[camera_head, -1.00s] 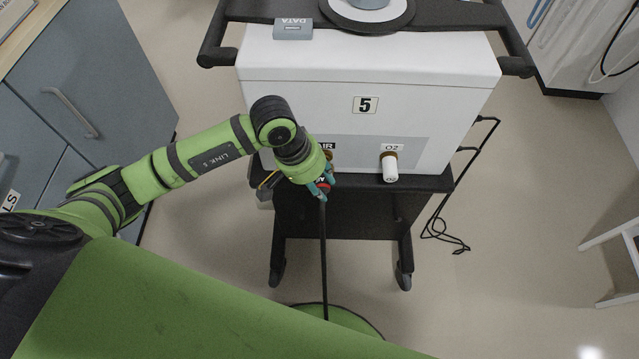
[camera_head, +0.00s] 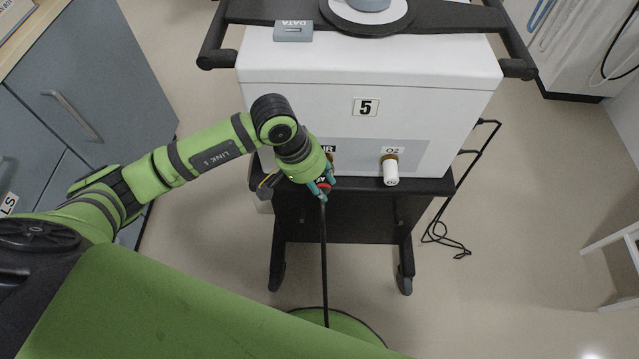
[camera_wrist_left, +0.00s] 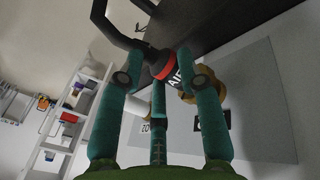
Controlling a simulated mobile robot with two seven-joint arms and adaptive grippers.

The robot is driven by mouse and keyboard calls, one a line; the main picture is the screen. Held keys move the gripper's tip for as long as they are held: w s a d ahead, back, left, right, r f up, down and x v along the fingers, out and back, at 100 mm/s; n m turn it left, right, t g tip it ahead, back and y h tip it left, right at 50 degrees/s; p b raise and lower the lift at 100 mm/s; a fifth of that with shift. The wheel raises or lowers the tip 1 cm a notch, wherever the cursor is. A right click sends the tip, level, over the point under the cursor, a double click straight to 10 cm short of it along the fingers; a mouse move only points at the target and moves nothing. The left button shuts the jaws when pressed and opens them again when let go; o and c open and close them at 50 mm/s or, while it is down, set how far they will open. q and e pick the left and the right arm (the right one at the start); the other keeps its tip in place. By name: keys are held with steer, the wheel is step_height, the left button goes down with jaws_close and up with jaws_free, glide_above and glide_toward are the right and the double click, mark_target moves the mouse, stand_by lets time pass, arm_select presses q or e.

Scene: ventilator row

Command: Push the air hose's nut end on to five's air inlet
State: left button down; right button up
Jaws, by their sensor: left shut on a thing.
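Ventilator five (camera_head: 330,100) stands ahead with its number plate facing me. My left gripper (camera_head: 323,188) is at its lower front, by the AIR label, and is shut on the air hose's nut end (camera_head: 323,186). In the left wrist view the nut end (camera_wrist_left: 172,72) shows a red ring and AIR lettering between the teal fingers of my left gripper (camera_wrist_left: 160,75). The brass air inlet (camera_wrist_left: 186,93) is just behind it, partly hidden; I cannot tell whether they touch. The black hose (camera_head: 324,260) hangs down from the gripper. My right gripper is out of view.
A white-capped O2 inlet (camera_head: 390,170) sticks out to the right of the air inlet. A black shelf edge (camera_head: 425,185) runs just below the inlets. Grey cabinets (camera_head: 80,90) stand at the left. The floor at the right is mostly clear.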

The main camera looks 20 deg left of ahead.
arm_select(q)
steer(key=shift+w+a+b, duration=0.25)
steer(key=shift+w+b, duration=0.35)
steer(key=shift+w, duration=0.25)
steer(key=shift+w+a+r, duration=0.1)
steer(key=shift+w+r, duration=0.1)
stand_by(0.8)
steer(key=c, duration=0.8)
jaws_free()
steer(key=shift+o, duration=0.2)
steer(key=shift+f, duration=0.1)
steer(key=shift+s, duration=0.15)
steer(key=v, duration=1.2)
